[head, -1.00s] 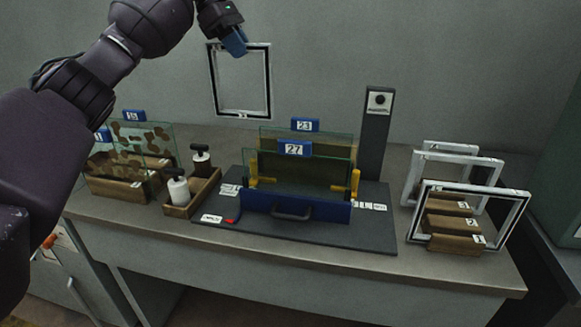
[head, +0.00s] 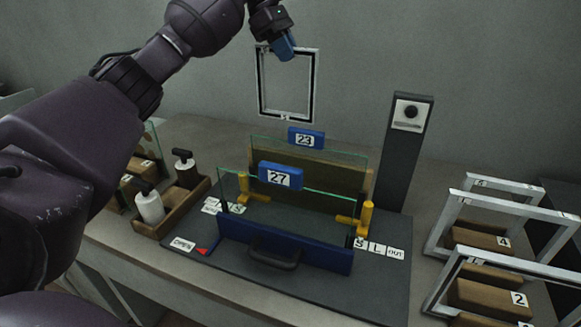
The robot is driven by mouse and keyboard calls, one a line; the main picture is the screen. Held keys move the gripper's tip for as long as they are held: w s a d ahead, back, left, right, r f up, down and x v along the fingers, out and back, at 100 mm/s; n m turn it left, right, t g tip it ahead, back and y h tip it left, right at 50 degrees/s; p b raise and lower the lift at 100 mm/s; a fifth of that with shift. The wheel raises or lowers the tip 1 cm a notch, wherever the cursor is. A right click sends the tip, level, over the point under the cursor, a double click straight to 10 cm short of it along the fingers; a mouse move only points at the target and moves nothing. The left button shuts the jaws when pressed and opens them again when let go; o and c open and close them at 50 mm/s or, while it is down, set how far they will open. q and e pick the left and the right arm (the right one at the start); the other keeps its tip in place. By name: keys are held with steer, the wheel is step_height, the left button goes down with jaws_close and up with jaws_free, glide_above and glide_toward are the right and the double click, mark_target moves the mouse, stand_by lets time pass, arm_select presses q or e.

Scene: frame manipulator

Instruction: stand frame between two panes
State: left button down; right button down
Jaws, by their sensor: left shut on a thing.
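My left gripper (head: 283,47) is shut on the top bar of a thin square frame (head: 313,86) and holds it in the air, above and behind the two panes. The front glass pane, labelled 27 (head: 320,202), stands behind the blue front wall (head: 285,245) of the fixture. The rear glass pane, labelled 23 (head: 345,156), stands behind it, with a gap between them. The held frame hangs roughly upright and touches neither pane. The fixture has yellow clamps (head: 365,217) at its sides. My right gripper is not in view.
A dark post (head: 405,150) stands right of the fixture. More frames (head: 470,260) stand in wooden blocks at the right. A wooden tray (head: 205,190) with two bottles is at the left. My left arm hides much of the left side.

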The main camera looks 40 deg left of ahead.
arm_select(q)
steer(key=shift+s+f, duration=0.25)
steer(key=shift+f, duration=0.15)
step_height(320, 180, down, 19)
stand_by(0.4)
steer(key=shift+w+f, duration=0.1)
steer(key=shift+f, duration=0.05)
steer(key=shift+f+b, duration=0.15)
steer(key=shift+b, duration=0.15)
steer(key=c, duration=1.2)
jaws_free()
steer(key=shift+o, duration=0.5)
steer(key=shift+d, duration=0.1)
